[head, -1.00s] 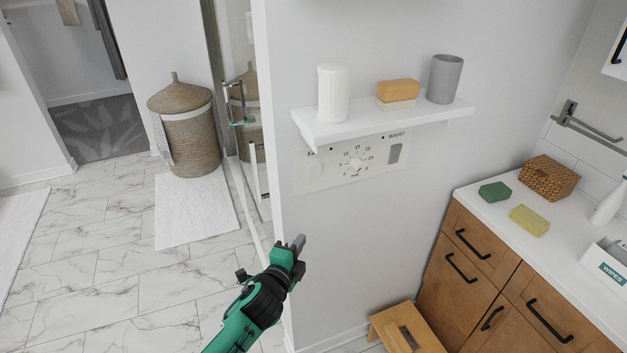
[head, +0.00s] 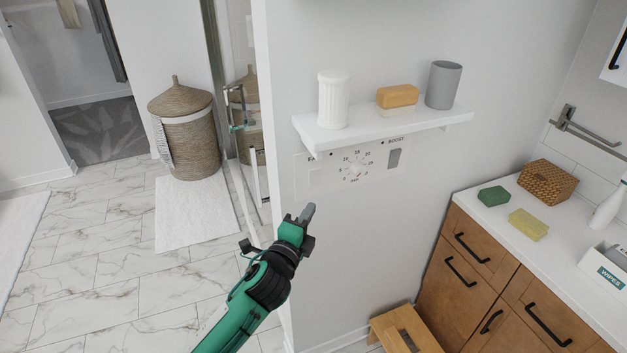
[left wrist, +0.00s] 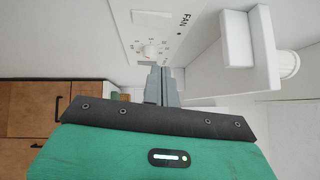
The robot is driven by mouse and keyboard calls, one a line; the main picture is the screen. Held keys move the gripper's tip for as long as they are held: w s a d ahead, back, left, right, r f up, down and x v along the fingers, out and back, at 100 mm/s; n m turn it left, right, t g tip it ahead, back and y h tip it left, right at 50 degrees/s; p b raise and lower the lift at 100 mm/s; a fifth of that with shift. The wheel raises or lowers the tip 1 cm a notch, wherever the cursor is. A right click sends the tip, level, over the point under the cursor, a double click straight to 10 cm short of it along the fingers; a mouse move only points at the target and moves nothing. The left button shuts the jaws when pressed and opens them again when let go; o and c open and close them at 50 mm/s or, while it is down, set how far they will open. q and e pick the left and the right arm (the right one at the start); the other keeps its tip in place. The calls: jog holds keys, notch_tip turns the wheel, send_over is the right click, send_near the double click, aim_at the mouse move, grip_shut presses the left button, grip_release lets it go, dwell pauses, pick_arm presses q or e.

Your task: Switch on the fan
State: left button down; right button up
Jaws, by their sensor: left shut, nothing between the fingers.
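A white control panel (head: 340,176) is on the wall under the shelf, with a dial (head: 356,168) in its middle and a grey BOOST switch (head: 394,159) at its right. The FAN label is at its left end, partly cut by the shelf in the head view. In the left wrist view the FAN label shows clearly beside a pale rocker switch (left wrist: 153,18), with the dial (left wrist: 151,50) nearer my fingers. My left gripper (head: 308,212) is shut and empty, below the panel's left end. Its fingertips (left wrist: 161,74) look apart from the panel. My right gripper is not in view.
A wooden stool (head: 404,330) and vanity (head: 480,270) stand right. A glass door stands left of the wall edge.

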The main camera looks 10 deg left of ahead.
pick_arm(q)
jog(key=p, duration=0.2)
send_near(318, 172)
jog(key=w+d, duration=0.2)
jog(key=d, duration=0.2)
jog(key=w, duration=0.1)
jog(key=w+a+p, duration=0.1)
jog(key=w+a, duration=0.1)
jog(key=w, duration=0.1)
jog(key=shift+a+r+p, duration=0.25)
jog(key=shift+p, duration=0.15)
jog(key=shift+w+a+r, duration=0.15)
jog(key=shift+w, duration=0.05)
